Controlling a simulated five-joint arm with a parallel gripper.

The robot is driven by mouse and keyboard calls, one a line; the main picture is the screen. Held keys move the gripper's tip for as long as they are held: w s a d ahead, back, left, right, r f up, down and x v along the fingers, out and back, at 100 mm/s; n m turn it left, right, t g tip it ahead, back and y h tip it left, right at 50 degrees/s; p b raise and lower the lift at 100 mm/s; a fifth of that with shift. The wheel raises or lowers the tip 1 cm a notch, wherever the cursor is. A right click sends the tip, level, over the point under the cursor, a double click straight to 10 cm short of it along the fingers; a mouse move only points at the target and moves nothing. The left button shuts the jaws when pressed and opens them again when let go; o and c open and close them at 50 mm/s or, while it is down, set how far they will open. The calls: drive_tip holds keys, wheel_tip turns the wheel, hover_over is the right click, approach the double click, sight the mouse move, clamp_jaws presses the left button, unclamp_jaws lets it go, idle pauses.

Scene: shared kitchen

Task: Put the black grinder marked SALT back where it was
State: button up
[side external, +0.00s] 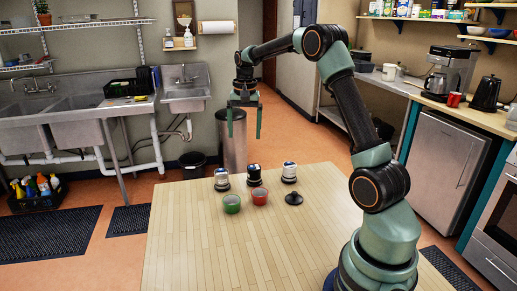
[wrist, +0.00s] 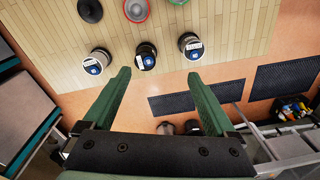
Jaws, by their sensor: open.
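Three grinders stand upright in a row near the far edge of the wooden table. The middle one (side external: 254,175) has a black body; it also shows in the wrist view (wrist: 147,57). The left one in the side view (side external: 221,182) looks grey and dark, and the right one (side external: 289,173) looks pale. In the wrist view these two are at the right (wrist: 190,46) and left (wrist: 96,62). Their lettering is too small to read, so I cannot tell which is marked SALT. My gripper (side external: 244,136) is open, empty and high above the table, fingers pointing down.
A green bowl (side external: 231,204), a red bowl (side external: 260,197) and a small dark round object (side external: 293,198) sit in front of the grinders. The table (side external: 200,255) is otherwise clear. A metal bin (side external: 232,145) stands on the floor beyond the table.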

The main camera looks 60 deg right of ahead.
drive_tip(key=s+a+r+n+t, duration=0.2)
drive_tip(key=s+a+r+n, duration=0.25)
drive_tip(key=a, duration=0.45)
drive_tip(key=s+a+r+n+t, duration=0.1)
drive_tip(key=s+a+r+n, duration=0.35)
drive_tip(key=a, duration=0.55)
drive_tip(key=s+a+f+n+t, duration=0.1)
drive_tip(key=s+a+f+n, duration=0.2)
drive_tip(key=s+a, duration=0.2)
drive_tip(key=shift+s+a+f+t, duration=0.2)
drive_tip(key=shift+s+t, duration=0.2)
drive_tip(key=shift+s, duration=0.7)
